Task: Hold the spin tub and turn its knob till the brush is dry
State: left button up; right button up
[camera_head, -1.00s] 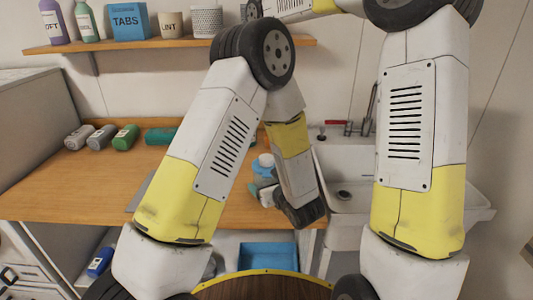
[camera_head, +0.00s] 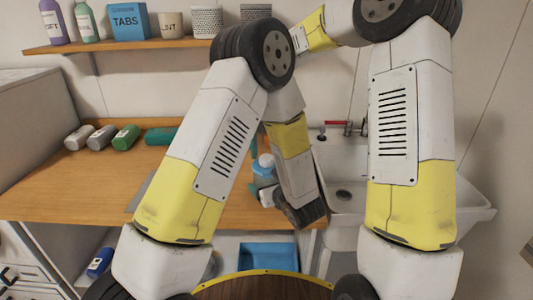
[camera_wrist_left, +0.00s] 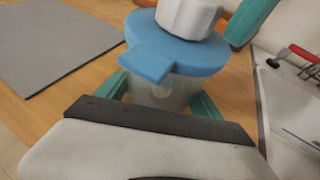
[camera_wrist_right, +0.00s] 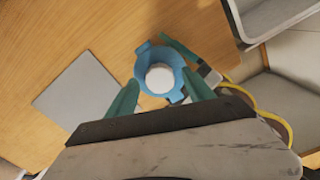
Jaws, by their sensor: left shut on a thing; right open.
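The spin tub (camera_head: 262,172) stands on the wooden bench near the sink, partly hidden by my left arm. It has a clear body, a blue lid (camera_wrist_left: 172,45) and a white knob (camera_wrist_left: 187,15) on top. My left gripper (camera_wrist_left: 158,98) is shut on the tub body, with teal fingers on both sides below the lid. Something pale shows dimly inside; I cannot make out the brush. My right gripper (camera_wrist_right: 161,78) is open above the tub, its fingers either side of the knob (camera_wrist_right: 160,79) as seen from above. I cannot tell whether they touch it.
A grey mat (camera_wrist_right: 80,90) lies beside the tub. Several bottles (camera_head: 125,137) lie at the bench's back left. The sink (camera_head: 345,185) is to the right, with a red-handled tap. A shelf (camera_head: 160,44) with containers hangs above. The bench front left is clear.

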grip_shut()
dwell(0.3)
